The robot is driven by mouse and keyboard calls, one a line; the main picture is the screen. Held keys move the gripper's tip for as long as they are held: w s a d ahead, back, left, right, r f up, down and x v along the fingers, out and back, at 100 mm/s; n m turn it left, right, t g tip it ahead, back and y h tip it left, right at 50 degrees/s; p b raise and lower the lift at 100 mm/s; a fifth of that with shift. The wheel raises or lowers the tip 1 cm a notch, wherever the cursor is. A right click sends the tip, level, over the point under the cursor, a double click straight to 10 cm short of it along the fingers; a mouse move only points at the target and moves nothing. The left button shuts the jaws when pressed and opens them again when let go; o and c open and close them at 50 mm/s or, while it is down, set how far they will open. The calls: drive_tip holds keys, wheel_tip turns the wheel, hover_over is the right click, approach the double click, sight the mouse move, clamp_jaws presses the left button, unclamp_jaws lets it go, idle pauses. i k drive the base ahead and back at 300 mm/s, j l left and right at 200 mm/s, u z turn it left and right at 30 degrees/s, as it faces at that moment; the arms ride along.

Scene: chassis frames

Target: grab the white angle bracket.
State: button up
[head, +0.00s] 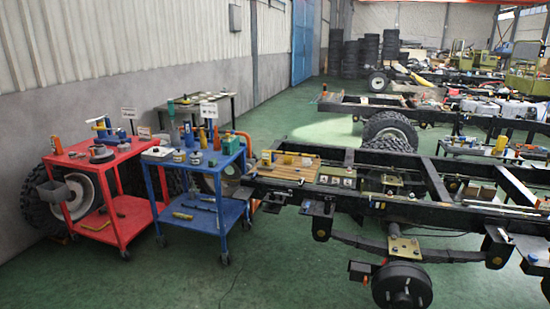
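I cannot make out the white angle bracket for certain at this size. Several small pale pieces (336,180) lie on the near chassis frame, just right of a wooden board (290,170); their shapes are too small to tell. A flat whitish item (157,153) lies at the left edge of the blue cart's top, also unclear in shape. My gripper and arm are not in view.
A red cart (125,222) and a blue cart (218,213) with tools stand at left by tyres. The black chassis frame (400,205) fills the right, with a wheel hub (401,286) below. Green floor (290,275) is open in front of the carts.

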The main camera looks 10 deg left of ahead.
sight(308, 163)
drive_tip(key=i+l+u, duration=0.35)
drive_tip(key=i+l, duration=0.2)
drive_tip(key=i, duration=0.35)
drive_tip(key=i+l+u, duration=0.35)
drive_tip(key=i+l, duration=0.45)
